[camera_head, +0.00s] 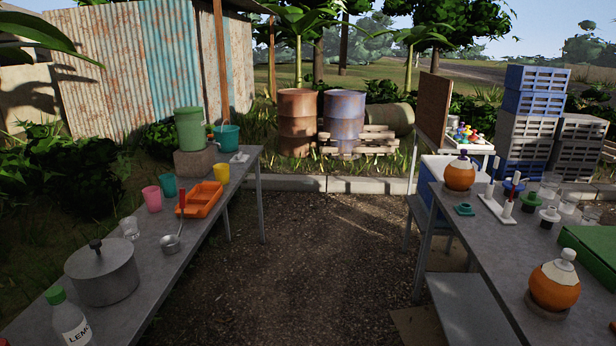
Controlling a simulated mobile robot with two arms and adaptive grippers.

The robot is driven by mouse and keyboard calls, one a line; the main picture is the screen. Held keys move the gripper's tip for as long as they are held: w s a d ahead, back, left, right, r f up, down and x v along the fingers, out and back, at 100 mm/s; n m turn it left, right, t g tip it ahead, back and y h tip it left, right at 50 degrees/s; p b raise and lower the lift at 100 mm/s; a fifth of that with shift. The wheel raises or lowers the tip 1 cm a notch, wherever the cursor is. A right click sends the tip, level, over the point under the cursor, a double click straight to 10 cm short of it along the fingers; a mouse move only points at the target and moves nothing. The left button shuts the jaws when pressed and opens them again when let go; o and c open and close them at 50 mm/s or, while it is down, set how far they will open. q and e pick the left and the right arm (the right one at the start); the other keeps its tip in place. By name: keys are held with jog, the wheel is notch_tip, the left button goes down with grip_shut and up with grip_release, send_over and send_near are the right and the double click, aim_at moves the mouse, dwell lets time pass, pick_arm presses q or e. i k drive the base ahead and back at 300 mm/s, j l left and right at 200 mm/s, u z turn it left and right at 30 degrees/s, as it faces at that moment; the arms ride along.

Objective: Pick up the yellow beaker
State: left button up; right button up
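The yellow beaker (222,173) stands upright on the left grey table (130,215), near its far end. It is just beyond the orange tray (200,199) and in front of the green bucket with blocks around it. A teal beaker (168,185) and a pink beaker (152,198) stand along the same table, to the left of the tray. Neither of my grippers shows in the head view.
A teal bucket (227,139) is behind. Open gravel (290,270) lies between the left table and the right table (480,235).

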aim_at(221, 171)
jog(key=i+u, duration=0.1)
jog(key=i, duration=0.95)
jog(key=i+l+u, duration=0.1)
jog(key=i, duration=0.95)
jog(key=i+u, duration=0.3)
jog(key=i, duration=0.15)
jog(key=i+l+u, duration=0.25)
jog(key=i, duration=0.25)
jog(key=j, duration=0.1)
